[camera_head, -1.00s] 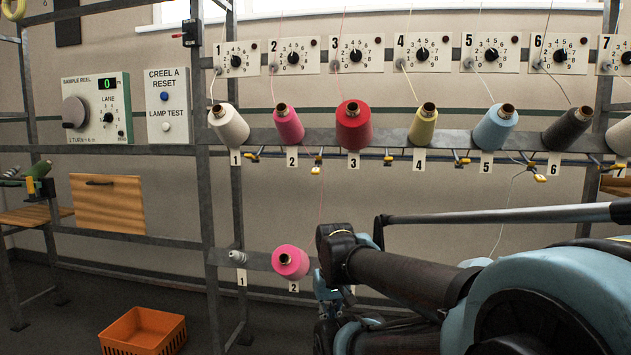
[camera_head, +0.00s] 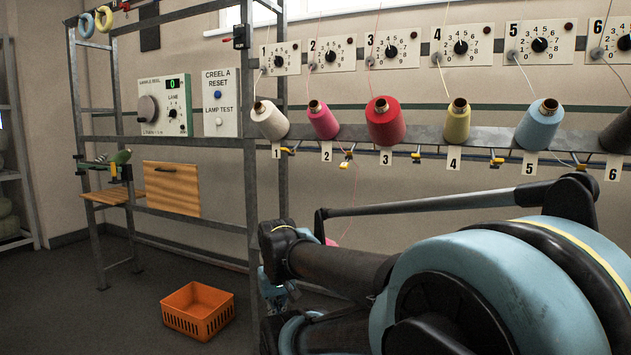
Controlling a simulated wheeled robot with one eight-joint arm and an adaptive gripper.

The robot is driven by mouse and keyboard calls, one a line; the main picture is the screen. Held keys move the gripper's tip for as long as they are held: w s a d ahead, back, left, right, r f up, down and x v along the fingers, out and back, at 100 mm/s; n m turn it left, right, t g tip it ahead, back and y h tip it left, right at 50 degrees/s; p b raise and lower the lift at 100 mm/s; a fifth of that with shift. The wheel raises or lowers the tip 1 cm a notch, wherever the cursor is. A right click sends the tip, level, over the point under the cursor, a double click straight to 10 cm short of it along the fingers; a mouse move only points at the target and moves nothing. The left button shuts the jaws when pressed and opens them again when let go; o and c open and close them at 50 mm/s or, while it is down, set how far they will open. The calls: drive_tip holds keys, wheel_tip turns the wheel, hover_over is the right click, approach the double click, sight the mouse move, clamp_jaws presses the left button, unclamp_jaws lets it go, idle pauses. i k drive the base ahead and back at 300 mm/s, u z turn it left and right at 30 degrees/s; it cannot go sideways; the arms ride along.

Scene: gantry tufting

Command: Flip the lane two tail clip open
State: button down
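The lane two pink cone (camera_head: 322,120) sits above on the rail. My gripper (camera_head: 275,292) is low, below and left of the clip and well apart from it. It is mostly hidden behind my arm, so its fingers cannot be read.
Similar clips hang at the other lanes, such as the lane one clip (camera_head: 290,150). A steel upright (camera_head: 252,180) stands left of the cones. An orange crate (camera_head: 198,312) lies on the floor at left. My arm covers the lower right, nearly hiding a lower pink cone (camera_head: 331,242).

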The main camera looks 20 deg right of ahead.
sight(344, 166)
drive_tip(key=u, duration=0.95)
drive_tip(key=k, duration=0.9)
drive_tip(key=z, duration=2.3)
